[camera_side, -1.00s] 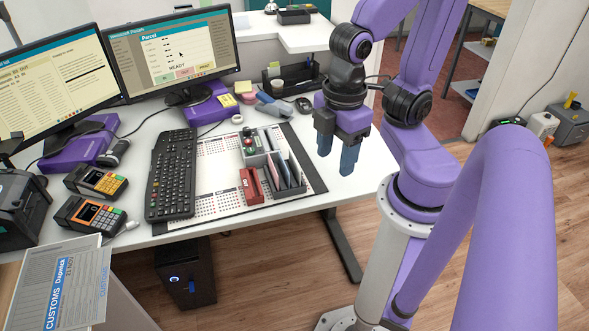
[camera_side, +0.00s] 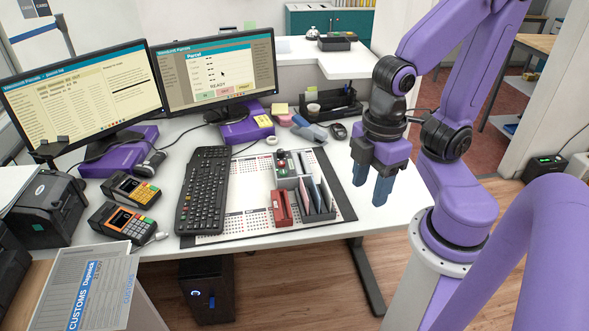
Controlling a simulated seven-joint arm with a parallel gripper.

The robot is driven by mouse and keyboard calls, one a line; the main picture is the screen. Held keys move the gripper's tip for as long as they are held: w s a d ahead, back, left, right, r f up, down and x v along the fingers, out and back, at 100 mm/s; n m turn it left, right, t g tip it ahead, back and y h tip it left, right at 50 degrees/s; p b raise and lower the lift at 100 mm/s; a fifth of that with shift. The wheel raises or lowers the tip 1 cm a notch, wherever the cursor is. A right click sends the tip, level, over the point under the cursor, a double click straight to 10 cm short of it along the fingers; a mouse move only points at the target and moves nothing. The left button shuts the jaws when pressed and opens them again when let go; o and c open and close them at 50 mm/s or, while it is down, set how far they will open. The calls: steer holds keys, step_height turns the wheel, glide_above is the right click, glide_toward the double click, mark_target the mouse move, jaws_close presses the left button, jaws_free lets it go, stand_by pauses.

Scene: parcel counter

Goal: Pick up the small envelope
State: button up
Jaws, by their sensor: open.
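A grey desk organizer (camera_side: 318,216) stands on the calendar desk mat. Several thin upright pieces that look like envelopes (camera_side: 314,192) stand in its slots, pale and dark blue. I cannot tell which one is the small envelope. My gripper (camera_side: 372,182) hangs to the right of the organizer, beyond the mat's right edge, with its fingers pointing down. It is open and nothing shows between the fingers. The lower parts of the envelopes are hidden by the organizer's walls.
A red holder (camera_side: 281,208) stands at the organizer's left front. A black keyboard (camera_side: 203,190) lies left of it. Stamps (camera_side: 282,165) stand in the organizer's back part. A black mouse (camera_side: 338,131) and a pen tray (camera_side: 333,105) are behind. Bare white desk lies near my gripper.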

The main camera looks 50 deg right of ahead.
steer(key=c, duration=0.5)
steer(key=shift+w, duration=0.1)
steer(key=w+d+f+m, duration=0.25)
steer(key=w+m, duration=0.35)
steer(key=w, duration=0.3)
steer(key=m, duration=1.5)
glide_above(326, 185)
step_height(326, 185, down, 9)
steer(key=f, duration=1.1)
steer(key=shift+s+a, duration=0.2)
steer(key=shift+s, duration=0.05)
steer(key=shift+w+d+f, duration=0.15)
steer(key=shift+f, duration=1.3)
steer(key=shift+w+d+f, duration=0.1)
steer(key=shift+f, duration=1.35)
